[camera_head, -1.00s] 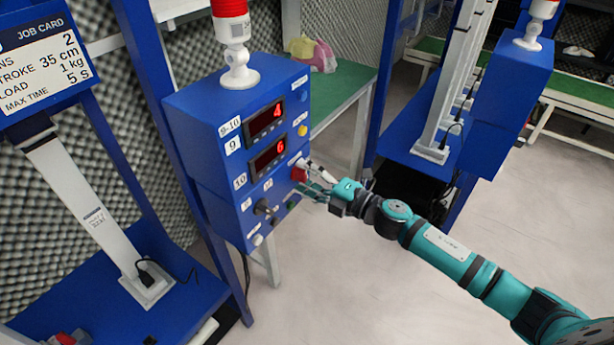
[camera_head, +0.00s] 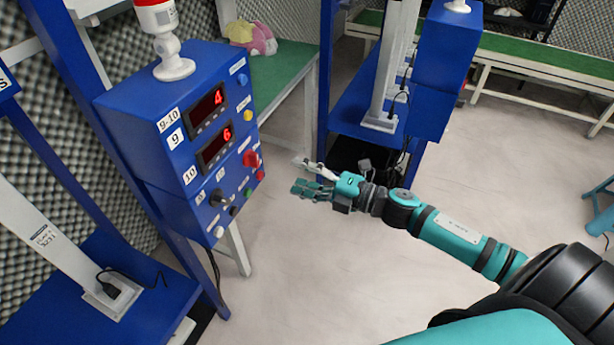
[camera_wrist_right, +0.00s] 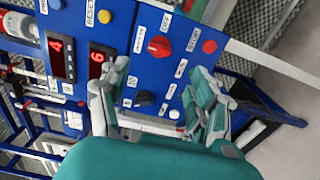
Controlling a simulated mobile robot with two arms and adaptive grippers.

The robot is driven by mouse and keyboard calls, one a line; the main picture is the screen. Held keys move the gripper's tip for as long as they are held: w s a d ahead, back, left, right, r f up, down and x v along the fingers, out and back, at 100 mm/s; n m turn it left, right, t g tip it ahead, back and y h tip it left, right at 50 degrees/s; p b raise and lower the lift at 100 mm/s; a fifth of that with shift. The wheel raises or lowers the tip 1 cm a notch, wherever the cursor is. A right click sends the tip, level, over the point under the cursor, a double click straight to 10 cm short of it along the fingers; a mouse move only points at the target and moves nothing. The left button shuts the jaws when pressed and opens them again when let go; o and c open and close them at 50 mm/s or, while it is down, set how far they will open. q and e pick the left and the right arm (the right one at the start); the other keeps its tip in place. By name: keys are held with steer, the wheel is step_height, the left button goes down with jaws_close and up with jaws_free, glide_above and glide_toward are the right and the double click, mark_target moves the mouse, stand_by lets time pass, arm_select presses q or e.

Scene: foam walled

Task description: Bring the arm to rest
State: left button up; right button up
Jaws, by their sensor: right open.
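My right arm reaches in from the lower right in the head view. Its teal and grey right gripper (camera_head: 312,178) is open and empty, apart from the blue control box (camera_head: 150,120) and to the right of its panel. In the right wrist view the open fingers (camera_wrist_right: 165,105) frame the panel, with nothing between them. The panel has a red knob (camera_head: 251,159), a black selector (camera_head: 218,198), coloured buttons and two red displays reading 4 and 6. My left gripper is not in view.
A second blue machine (camera_head: 440,70) stands behind the gripper. A green-topped table (camera_head: 285,68) holds a pink and yellow item (camera_head: 252,38). A blue rig base (camera_head: 130,320) is at lower left. Open floor (camera_head: 330,265) lies below the arm.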

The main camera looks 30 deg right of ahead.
steer(key=shift+s+d, duration=0.35)
steer(key=shift+s, duration=0.05)
steer(key=d+f+m+h, duration=0.3)
steer(key=f+m, duration=0.1)
steer(key=f, duration=0.2)
steer(key=d+f+m+h, duration=0.2)
steer(key=d+f+m, duration=0.2)
steer(key=f, duration=0.3)
steer(key=s+d+f+m+g+h+p, duration=0.1)
steer(key=s+d+f+m+h, duration=0.15)
steer(key=f, duration=0.65)
steer(key=s+d+f+m+g+h+p, duration=0.1)
steer(key=s+f+m+h, duration=0.25)
steer(key=f, duration=0.45)
steer(key=s+a+f+m+g, duration=0.2)
steer(key=s+f+m+g, duration=0.3)
steer(key=s+f, duration=0.9)
steer(key=s+a+f+m+g, duration=0.2)
steer(key=s+a+f+g, duration=0.1)
steer(key=s, duration=0.8)
steer(key=s+a+f+m+g+p, duration=0.1)
steer(key=s+a+f, duration=0.4)
steer(key=s, duration=0.6)
steer(key=shift+a+f+m+g, duration=0.2)
steer(key=shift+a+m+g, duration=0.5)
steer(key=shift+g, duration=0.4)
